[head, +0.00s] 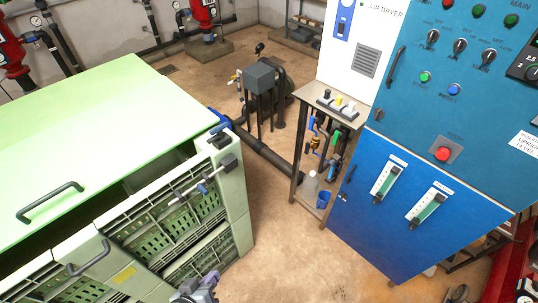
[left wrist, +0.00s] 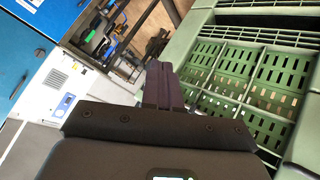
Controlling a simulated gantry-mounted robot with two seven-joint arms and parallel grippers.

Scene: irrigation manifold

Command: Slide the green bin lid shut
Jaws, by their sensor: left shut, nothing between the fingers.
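The pale green bin lid (head: 95,110) lies flat over the bin at the left of the head view. A dark bar handle (head: 50,203) sits near its front edge. A dark gap shows between that edge and the front rim of the green bin (head: 240,195), so the lid is partly open. My left gripper (head: 208,277) is at the bottom of the head view, in front of the bin's slatted side and apart from the lid handle. In the left wrist view its dark fingers (left wrist: 163,85) are together and empty, beside the slatted bin wall (left wrist: 245,75). My right gripper is not in view.
A second dark handle (head: 88,258) and a metal latch rod (head: 203,182) are on the bin's front side. A blue cabinet (head: 400,215) stands at the right, with a small shelf stand (head: 335,108) beside it. Bare floor (head: 290,245) lies between bin and cabinet.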

